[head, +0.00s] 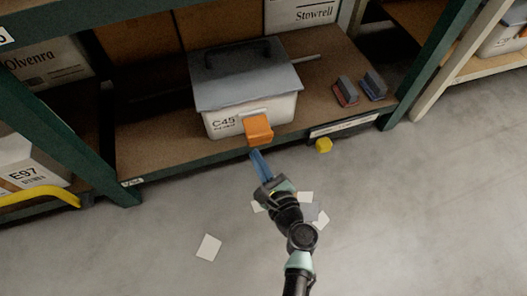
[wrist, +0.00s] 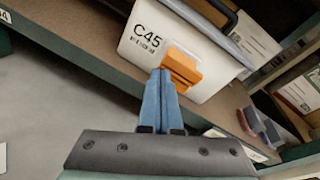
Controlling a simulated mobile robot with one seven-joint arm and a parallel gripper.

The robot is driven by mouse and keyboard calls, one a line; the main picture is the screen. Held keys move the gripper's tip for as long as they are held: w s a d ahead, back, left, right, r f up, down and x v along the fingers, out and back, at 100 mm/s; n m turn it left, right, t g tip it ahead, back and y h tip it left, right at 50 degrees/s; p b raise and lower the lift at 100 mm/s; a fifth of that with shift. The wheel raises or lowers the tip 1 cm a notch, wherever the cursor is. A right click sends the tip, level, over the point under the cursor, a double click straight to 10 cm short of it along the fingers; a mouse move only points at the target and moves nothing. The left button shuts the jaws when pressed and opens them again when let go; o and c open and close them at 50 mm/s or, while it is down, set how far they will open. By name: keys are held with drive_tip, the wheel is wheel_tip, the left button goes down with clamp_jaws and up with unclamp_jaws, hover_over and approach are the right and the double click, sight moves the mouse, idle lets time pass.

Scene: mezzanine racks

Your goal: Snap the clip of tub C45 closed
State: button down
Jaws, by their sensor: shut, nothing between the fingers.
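Tub C45 (head: 225,119) is a white tub with a grey lid (head: 243,81) and a dark handle, standing on the brown rack shelf. Its orange clip (head: 258,129) is on the front wall and sticks outward in the head view. My gripper (head: 256,154) has blue fingers, shut and empty, just in front of and below the clip. In the wrist view the gripper (wrist: 162,75) points at the orange clip (wrist: 181,69), its tips at the clip's left lower edge. I cannot tell whether they touch. The tub's label (wrist: 146,37) reads C45.
Two small dark blocks with red and blue bases (head: 346,91) sit on the shelf right of the tub. Tub E97 (head: 30,165) stands left, beyond a green upright. Paper sheets (head: 209,247) lie on the open floor.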

sight(257, 129)
drive_tip(key=s+d+f+m+h, duration=0.2)
drive_tip(key=s+d+f+m, duration=0.2)
drive_tip(key=f+m, duration=0.2)
drive_tip(key=shift+f+m, duration=0.3)
drive_tip(key=shift+f, duration=0.15)
drive_tip(key=shift+a, duration=0.1)
drive_tip(key=b+x, duration=0.5)
drive_tip(key=x, duration=0.5)
wheel_tip(257, 129, up, 4)
drive_tip(key=shift+s+p, duration=0.15)
drive_tip(key=shift+p, duration=0.65)
drive_tip(key=shift+r, duration=0.1)
drive_tip(key=p, duration=0.2)
drive_tip(key=shift+s+r+p, duration=0.1)
drive_tip(key=shift+r+p, duration=0.15)
drive_tip(key=shift+p, duration=0.1)
